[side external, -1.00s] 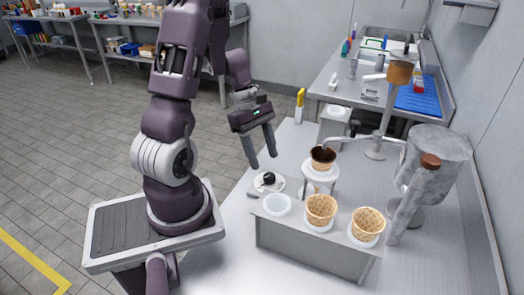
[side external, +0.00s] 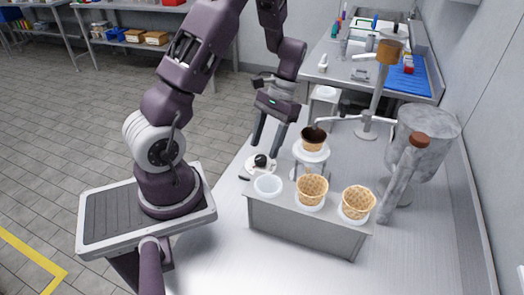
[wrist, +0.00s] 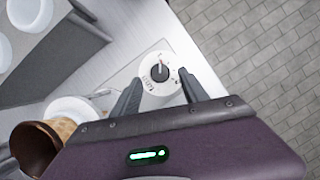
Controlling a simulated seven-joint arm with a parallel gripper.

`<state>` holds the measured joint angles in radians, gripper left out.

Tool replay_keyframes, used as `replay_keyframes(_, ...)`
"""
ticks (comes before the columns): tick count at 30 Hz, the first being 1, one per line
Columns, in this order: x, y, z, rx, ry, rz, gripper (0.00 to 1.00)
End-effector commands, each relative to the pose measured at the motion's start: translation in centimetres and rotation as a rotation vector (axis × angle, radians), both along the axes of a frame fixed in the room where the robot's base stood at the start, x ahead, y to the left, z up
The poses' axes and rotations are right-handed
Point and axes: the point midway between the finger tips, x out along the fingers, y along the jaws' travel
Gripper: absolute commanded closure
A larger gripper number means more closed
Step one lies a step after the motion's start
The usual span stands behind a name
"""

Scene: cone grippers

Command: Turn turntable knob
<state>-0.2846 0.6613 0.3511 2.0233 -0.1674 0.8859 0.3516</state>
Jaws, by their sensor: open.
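The turntable knob (side external: 261,160) is a small black knob on a white round dial, on the steel table beside the cone stand. In the wrist view the knob (wrist: 160,72) has a light pointer line and sits on a dial with printed marks. My gripper (side external: 266,150) is above the knob, fingers pointing down. In the wrist view my gripper (wrist: 158,88) is open, with one finger on either side of the knob's line and nothing between them. I cannot tell how high the fingertips are above the dial. A chocolate-lined cone (side external: 313,139) stands on a small round white platform (side external: 311,155).
A metal stand (side external: 300,228) holds two waffle cones (side external: 312,188) (side external: 357,201) and an empty white ring (side external: 267,186), close to the knob. A dispenser with a grey drum (side external: 425,135) stands to the right. The knob is near the table edge.

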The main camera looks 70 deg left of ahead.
Motion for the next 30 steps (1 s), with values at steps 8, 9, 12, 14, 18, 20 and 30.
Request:
replay_keyframes(8, -1.2, -0.5, -2.9, 0.0, 0.0, 0.005, 0.48)
replay_keyframes(9, -1.2, -0.5, -2.9, 0.0, -0.001, 0.005, 0.48)
replay_keyframes(12, -1.1, -0.4, -2.9, 0.001, -0.002, 0.006, 0.48)
replay_keyframes(14, -1.1, -0.4, -2.9, 0.001, -0.002, 0.006, 0.48)
replay_keyframes(18, -1.1, -0.5, -2.9, 0.002, -0.002, 0.007, 0.76)
replay_keyframes(20, -1.1, -0.5, -2.9, 0.002, -0.002, 0.007, 0.88)
replay_keyframes(30, -1.1, -0.3, -2.9, 0.001, -0.003, 0.148, 1.0)
